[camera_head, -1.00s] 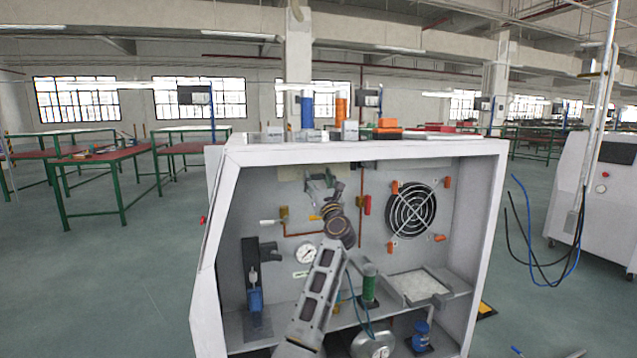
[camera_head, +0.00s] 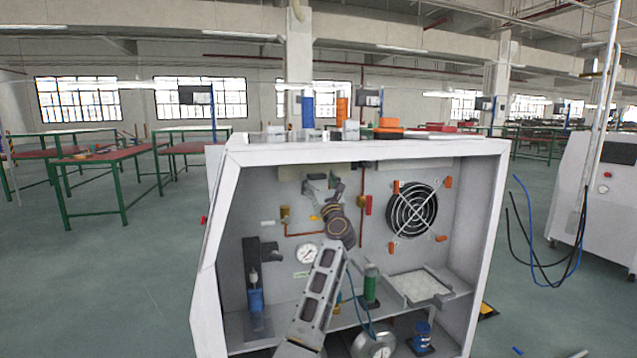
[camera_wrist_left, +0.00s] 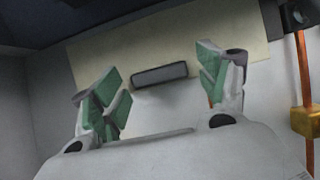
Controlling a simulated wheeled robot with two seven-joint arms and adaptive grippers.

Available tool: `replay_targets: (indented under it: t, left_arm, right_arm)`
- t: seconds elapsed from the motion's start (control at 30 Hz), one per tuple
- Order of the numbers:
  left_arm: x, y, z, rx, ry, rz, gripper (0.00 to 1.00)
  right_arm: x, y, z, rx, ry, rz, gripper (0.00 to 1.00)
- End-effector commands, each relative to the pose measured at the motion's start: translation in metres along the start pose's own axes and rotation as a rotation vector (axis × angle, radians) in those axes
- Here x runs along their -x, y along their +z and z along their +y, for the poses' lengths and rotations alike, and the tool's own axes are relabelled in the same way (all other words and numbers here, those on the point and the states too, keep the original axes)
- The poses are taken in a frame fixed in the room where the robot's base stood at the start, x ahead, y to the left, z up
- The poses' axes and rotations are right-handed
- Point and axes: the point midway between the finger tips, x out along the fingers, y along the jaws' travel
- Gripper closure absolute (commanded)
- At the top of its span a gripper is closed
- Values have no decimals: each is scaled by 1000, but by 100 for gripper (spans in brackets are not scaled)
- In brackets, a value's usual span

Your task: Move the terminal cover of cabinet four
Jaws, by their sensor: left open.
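My left gripper (camera_head: 319,183) is inside the white cabinet (camera_head: 365,152), near the upper left of its back panel. In the left wrist view, its two green-padded fingers (camera_wrist_left: 160,78) are spread apart and nothing is between the pads in contact. A beige plate (camera_wrist_left: 235,32) lies on the panel ahead, with a dark grey bar like a handle (camera_wrist_left: 160,75) on it. The bar appears between the fingertips, beyond them. The plate seems to be the terminal cover; its lower part is partly hidden by the fingers. My right gripper is not in view.
A fan (camera_head: 411,211) with orange clips sits right of my arm. A gauge (camera_head: 307,254), copper pipes, a green cylinder (camera_head: 371,284) and a shelf tray (camera_head: 420,287) are close below. The cabinet's left wall and top bound the room around the gripper.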

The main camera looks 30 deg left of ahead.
Motion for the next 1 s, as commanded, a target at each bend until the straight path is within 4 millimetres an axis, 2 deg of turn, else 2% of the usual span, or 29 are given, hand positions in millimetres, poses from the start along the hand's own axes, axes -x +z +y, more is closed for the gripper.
replay_targets:
  t: [0.27, 0.47, 1.0]
  left_arm:
    - [3, 1, 0, 0, -1, -2, 25]
    - [14, 1, -1, 0, -1, -1, 25]
    - [73, 0, 0, 1, -1, 0, 25]
  right_arm:
    - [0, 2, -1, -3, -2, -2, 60]
    - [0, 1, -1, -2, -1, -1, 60]
    - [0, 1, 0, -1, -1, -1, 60]
